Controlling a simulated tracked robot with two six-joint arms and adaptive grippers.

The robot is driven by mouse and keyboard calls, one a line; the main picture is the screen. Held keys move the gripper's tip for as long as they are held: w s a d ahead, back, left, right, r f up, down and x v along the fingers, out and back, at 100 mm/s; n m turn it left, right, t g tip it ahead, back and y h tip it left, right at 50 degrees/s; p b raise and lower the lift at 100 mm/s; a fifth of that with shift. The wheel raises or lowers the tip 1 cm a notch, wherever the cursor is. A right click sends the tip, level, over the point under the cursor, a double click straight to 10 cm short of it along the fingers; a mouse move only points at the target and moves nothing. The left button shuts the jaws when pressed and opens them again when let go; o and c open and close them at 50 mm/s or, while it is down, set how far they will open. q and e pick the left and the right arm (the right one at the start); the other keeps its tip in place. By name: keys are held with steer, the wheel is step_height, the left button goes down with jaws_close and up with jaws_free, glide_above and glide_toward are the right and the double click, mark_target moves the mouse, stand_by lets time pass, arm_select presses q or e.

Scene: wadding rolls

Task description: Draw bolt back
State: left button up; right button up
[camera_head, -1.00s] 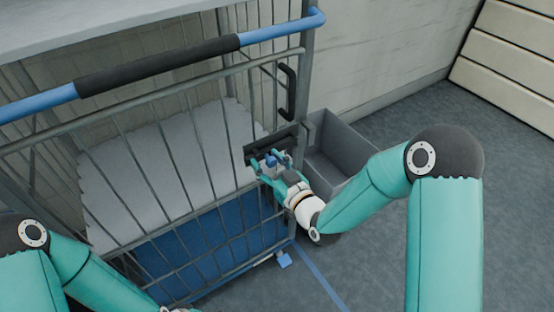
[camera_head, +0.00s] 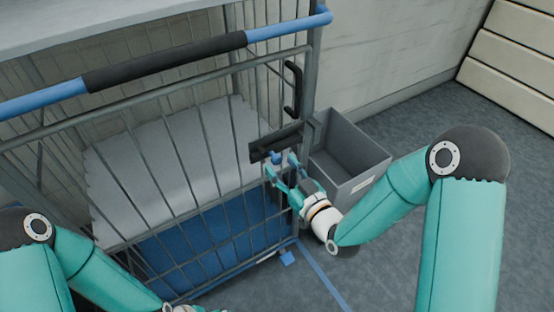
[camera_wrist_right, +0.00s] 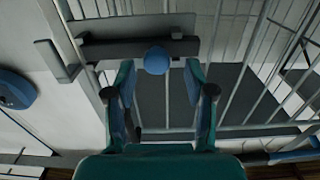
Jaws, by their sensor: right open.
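The bolt is a dark grey bar and plate (camera_head: 262,147) on the barred gate (camera_head: 208,150) of the cage trolley, near its right post. It has a round blue knob (camera_head: 277,157). In the right wrist view the knob (camera_wrist_right: 157,61) is centred between the fingers and just past their tips, with the bar (camera_wrist_right: 125,49) behind it. My right gripper (camera_head: 281,166) is open in front of the knob, holding nothing. A grey bracket (camera_wrist_right: 54,62) stands at the bar's left end in that view.
A grey open bin (camera_head: 348,155) stands on the floor right of the trolley, close to my right wrist. A blue handle bar with a black grip (camera_head: 165,60) crosses the gate's top. White wadding (camera_head: 170,165) lies behind the bars. Floor at right is clear.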

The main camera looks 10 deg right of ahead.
steer(key=shift+v, duration=1.75)
